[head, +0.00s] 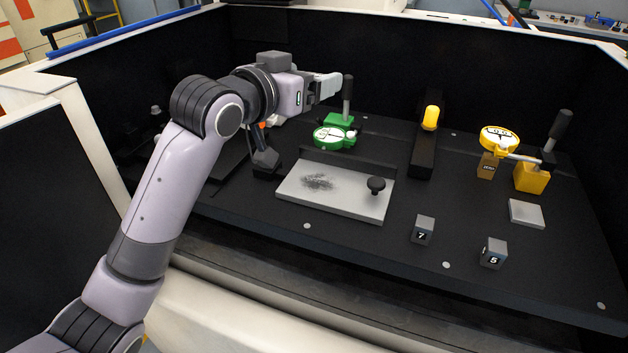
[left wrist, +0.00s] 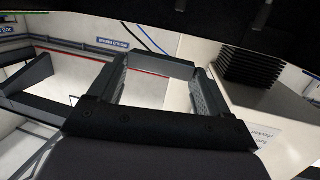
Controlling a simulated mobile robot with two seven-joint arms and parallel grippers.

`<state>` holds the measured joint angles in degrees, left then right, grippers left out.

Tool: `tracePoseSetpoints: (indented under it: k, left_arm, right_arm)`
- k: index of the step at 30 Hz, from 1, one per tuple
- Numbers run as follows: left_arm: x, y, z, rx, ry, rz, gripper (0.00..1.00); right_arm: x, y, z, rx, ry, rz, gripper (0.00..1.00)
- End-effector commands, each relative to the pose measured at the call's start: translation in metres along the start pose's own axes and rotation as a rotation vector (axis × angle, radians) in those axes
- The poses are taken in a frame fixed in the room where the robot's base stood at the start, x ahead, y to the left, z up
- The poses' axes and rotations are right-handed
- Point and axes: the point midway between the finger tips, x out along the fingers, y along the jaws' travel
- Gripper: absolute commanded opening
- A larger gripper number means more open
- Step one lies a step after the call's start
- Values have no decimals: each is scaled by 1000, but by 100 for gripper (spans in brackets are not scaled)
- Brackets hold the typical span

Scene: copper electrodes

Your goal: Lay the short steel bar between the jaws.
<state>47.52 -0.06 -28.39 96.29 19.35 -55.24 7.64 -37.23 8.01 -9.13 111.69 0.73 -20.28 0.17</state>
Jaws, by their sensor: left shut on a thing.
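My left gripper (head: 322,88) is raised over the back of the dark bench, just left of an upright black handle on a green block (head: 340,118). It is shut on a light grey bar, which appears to be the short steel bar; the bar spans the two fingers in the left wrist view (left wrist: 160,66). In the head view the bar and fingers are hard to tell apart. A green dial gauge (head: 329,137) lies in front of the green block. A yellow dial gauge (head: 499,140) stands at right beside a yellow block (head: 531,177) with a black handle. I cannot make out the jaws clearly.
A grey plate (head: 330,200) with a dark smudge and black knob lies front centre. Blocks marked 7 (head: 422,229) and 5 (head: 493,253) stand at front right, near a small grey plate (head: 526,213). A black rail (head: 422,155) stands behind. Dark walls enclose the bench.

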Motion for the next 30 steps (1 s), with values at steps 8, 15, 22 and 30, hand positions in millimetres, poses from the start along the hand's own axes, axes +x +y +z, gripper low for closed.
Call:
tracePoseSetpoints:
  k: [8, 15, 22, 30]
  left_arm:
    - [4, 0, 26, -2, -3, -1, 41]
    - [13, 0, 90, -2, -3, -1, 41]
    - [21, 0, 140, 0, 0, -1, 41]
    - [25, 0, 167, 0, 1, -1, 41]
  right_arm:
    - [1, 0, 1, 0, 0, 0, 59]
    - [2, 0, 2, 0, 0, 0, 59]
    - [3, 0, 4, 0, 0, 0, 59]
    - [4, 0, 5, 0, 0, 0, 59]
